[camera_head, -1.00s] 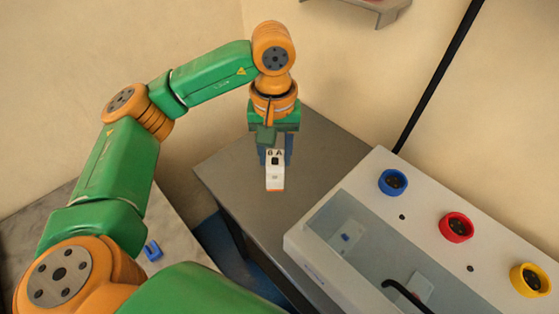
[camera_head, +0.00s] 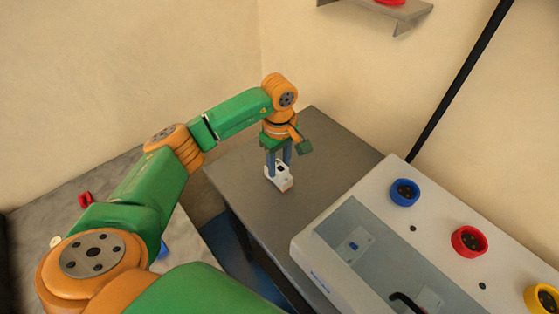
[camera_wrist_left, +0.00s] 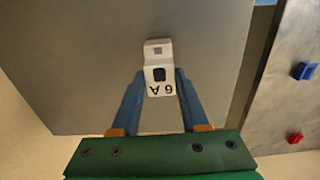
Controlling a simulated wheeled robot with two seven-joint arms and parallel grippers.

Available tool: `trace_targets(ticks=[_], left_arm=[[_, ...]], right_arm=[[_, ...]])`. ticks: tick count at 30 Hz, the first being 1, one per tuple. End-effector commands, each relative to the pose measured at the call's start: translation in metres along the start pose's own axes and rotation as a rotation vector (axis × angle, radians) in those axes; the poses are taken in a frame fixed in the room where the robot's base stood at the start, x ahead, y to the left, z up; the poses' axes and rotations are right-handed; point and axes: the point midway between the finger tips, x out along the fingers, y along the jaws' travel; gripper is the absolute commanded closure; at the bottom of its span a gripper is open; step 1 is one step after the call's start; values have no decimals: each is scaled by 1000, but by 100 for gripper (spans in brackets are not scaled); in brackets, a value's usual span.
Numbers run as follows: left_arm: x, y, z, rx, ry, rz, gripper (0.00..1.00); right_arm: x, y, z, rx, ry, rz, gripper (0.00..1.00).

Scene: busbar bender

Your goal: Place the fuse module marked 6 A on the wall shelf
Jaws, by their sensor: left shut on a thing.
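The white fuse module (camera_head: 281,178) is between the fingers of my left gripper (camera_head: 279,163), over the grey table. In the left wrist view the fuse module (camera_wrist_left: 158,66) shows the mark 6 A, and the left gripper (camera_wrist_left: 161,84) is shut on it. I cannot tell whether the module touches the table. The wall shelf (camera_head: 405,14) is at the top of the head view, cut off by the frame edge, with a red thing (camera_head: 390,2) on it. My right gripper is not in view.
The grey table (camera_head: 325,150) is mostly clear. A white machine (camera_head: 385,190) with blue, red and yellow rings stands at the right. A black bar (camera_head: 465,75) slants up behind it. Another bench (camera_head: 60,195) at the left bears small red and blue pieces.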

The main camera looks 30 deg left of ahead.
Motion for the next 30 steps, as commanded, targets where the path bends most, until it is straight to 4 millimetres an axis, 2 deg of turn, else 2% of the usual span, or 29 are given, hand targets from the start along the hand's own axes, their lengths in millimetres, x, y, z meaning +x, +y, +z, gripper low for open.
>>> trace_targets(ticks=[6, 7, 10, 18, 20, 22, 26, 30], left_arm=[[4, 0, 0, 1, 0, 0, 100], [4, 0, 0, 1, 1, 0, 53], [3, 0, 0, 1, 0, 0, 26], [2, 0, 0, 1, 0, 0, 26], [-2, 0, 0, 1, 0, 0, 26], [-8, 1, 0, 1, 1, 4, 26], [-37, 2, 0, 1, 2, 8, 26], [-77, 1, 0, 1, 2, 7, 26]], right_arm=[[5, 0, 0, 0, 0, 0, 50], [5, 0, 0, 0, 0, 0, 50], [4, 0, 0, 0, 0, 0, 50], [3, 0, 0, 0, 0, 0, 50], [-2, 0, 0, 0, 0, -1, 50], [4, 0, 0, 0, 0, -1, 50], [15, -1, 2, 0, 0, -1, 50], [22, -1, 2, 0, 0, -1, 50]])
